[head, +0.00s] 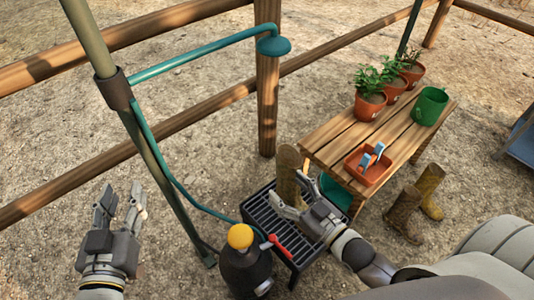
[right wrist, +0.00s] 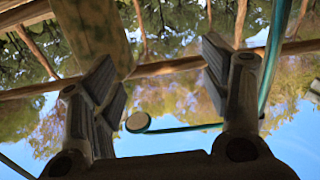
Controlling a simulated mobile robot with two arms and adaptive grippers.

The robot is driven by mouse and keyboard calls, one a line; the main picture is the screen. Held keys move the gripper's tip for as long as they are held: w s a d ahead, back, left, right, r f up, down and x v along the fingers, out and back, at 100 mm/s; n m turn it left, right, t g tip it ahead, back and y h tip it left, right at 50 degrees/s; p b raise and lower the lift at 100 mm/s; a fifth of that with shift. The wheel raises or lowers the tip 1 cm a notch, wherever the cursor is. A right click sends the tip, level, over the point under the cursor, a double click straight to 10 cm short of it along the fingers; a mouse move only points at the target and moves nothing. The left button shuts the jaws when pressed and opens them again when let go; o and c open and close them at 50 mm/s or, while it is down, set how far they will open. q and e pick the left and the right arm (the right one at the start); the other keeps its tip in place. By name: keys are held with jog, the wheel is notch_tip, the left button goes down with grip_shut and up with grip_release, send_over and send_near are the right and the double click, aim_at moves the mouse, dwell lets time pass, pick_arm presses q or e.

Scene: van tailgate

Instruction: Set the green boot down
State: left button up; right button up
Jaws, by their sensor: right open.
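A tall olive-brown boot (head: 288,172) stands upright on the dark metal grate (head: 262,213), with its lower part hidden behind my right gripper. My right gripper (head: 291,196) is open, close beside the boot on its near side. In the right wrist view, the boot's shaft (right wrist: 95,38) shows at the upper left, beyond the left finger and not between the jaws. The space between the fingers of this gripper (right wrist: 162,80) is empty there. My left gripper (head: 122,206) is open and empty, over bare ground at the left.
A black canister with a yellow cap (head: 240,237) and a red lever (head: 280,246) stand by the grate. A wooden bench (head: 335,133) holds potted plants, a green pot (head: 430,106) and a terracotta tray (head: 369,168). Two muddy boots (head: 405,212) stand right. A shower post (head: 150,150) rises left.

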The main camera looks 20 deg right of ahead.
jog(key=a+r, duration=0.3)
jog(key=r, duration=0.4)
jog(key=w+a+r+m+h, duration=0.1)
jog(key=a+r, duration=0.2)
jog(key=r, duration=0.5)
jog(key=shift+a+h, duration=0.3)
jog(key=shift+a, duration=0.1)
jog(key=shift+w+f, duration=0.1)
jog(key=shift+f, duration=0.05)
